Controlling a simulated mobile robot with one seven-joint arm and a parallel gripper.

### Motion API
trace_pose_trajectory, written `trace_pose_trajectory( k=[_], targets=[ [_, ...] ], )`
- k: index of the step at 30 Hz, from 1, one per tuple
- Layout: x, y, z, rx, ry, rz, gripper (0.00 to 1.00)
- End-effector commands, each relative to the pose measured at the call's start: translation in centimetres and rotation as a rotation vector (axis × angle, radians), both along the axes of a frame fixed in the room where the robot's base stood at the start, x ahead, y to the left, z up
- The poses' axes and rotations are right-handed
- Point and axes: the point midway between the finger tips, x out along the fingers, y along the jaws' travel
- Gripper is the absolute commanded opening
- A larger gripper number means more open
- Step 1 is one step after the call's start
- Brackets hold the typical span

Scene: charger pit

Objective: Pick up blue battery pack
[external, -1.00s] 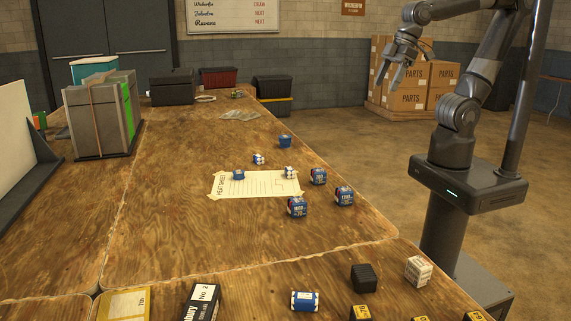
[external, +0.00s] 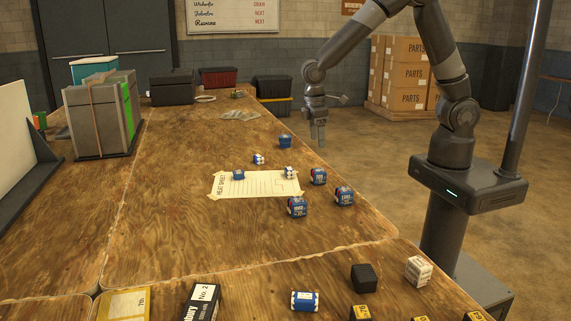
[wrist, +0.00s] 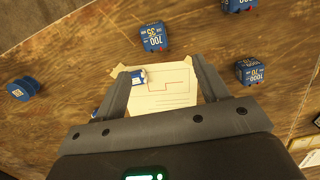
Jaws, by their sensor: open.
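Several blue battery packs lie on the wooden table. In the external view, two stand right of the paper sheet, a nearer one (external: 344,196) and a farther one (external: 318,176). A blue piece (external: 285,140) lies farther back near the table edge. In the wrist view, blue packs show above the fingers (wrist: 155,38) and to the right (wrist: 248,72). My gripper (external: 317,138) is open and empty above the table's right side, fingers down; the wrist view shows its spread fingers (wrist: 163,74).
The paper sheet (external: 262,186) lies mid-table with blue-and-white pieces (external: 290,172) on and by it. A grey case (external: 104,115) stands at left, dark bins (external: 272,88) at the back. Black blocks (external: 364,278) and boxes line the front. Bare wood lies left of the sheet.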

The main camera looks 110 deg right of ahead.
Motion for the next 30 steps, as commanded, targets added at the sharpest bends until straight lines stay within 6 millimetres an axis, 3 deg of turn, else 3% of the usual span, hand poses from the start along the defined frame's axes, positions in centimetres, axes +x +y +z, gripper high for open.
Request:
trace_pose_trajectory(
  k=[3,8,16,23,30],
  targets=[
    [0.5,-1.0,-2.4,0.010,0.036,-0.005,0.67],
    [0.8,-1.5,-3.9,0.016,0.055,-0.008,0.67],
    [0.1,-1.5,-7.9,0.016,0.058,-0.007,0.67],
    [-0.2,-1.4,-9.7,0.016,0.056,-0.007,0.67],
    [-1.4,-1.2,-13.0,0.016,0.057,-0.007,0.67]
  ],
)
